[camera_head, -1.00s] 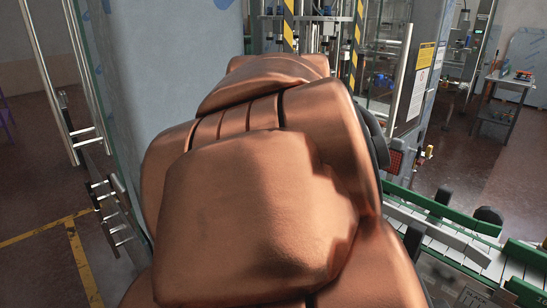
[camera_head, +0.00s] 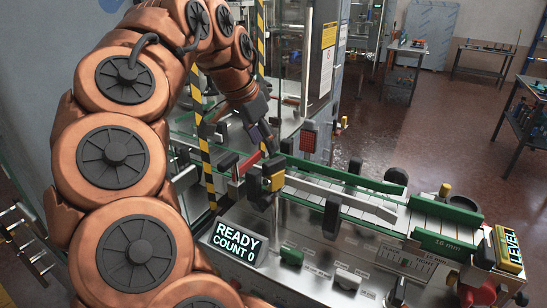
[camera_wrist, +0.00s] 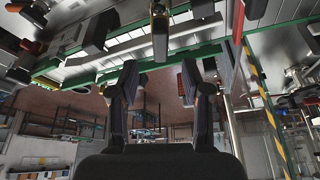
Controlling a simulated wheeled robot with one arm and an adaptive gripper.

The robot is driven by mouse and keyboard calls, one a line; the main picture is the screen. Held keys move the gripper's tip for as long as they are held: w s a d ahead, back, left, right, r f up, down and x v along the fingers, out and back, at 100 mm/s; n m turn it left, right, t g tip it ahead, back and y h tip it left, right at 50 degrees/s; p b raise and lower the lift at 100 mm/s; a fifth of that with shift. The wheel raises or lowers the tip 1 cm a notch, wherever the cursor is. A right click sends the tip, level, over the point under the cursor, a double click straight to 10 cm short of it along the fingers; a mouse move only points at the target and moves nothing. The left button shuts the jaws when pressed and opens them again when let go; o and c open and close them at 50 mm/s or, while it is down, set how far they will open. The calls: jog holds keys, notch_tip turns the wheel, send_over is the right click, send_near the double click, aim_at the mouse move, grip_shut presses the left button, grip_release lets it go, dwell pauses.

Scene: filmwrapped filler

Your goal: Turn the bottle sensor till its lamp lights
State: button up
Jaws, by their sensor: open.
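A small black and yellow block (camera_head: 272,176) stands on a post at the near side of the conveyor; it looks like the bottle sensor. I cannot make out whether its lamp is lit. A dark upright part (camera_wrist: 160,38) at the top of the wrist view may be the same sensor, but I cannot be sure. My gripper (camera_head: 262,132) hangs behind and above the block, apart from it, partly blurred into the dark machine parts. In the wrist view my gripper (camera_wrist: 157,95) has its two fingers wide apart with nothing between them.
The conveyor (camera_head: 430,208) with green rails runs to the right. A display (camera_head: 236,243) reads READY COUNT 0. A red reflector-like panel (camera_head: 309,137) stands behind the conveyor. A yellow-striped post (camera_head: 206,160) stands close to my arm. Open floor lies at the back right.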

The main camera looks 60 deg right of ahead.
aim_at(274, 160)
jog(key=shift+d, duration=0.35)
jog(key=shift+p+x, duration=0.8)
jog(key=shift+x, duration=3.05)
jog(key=shift+s, duration=0.1)
grip_shut()
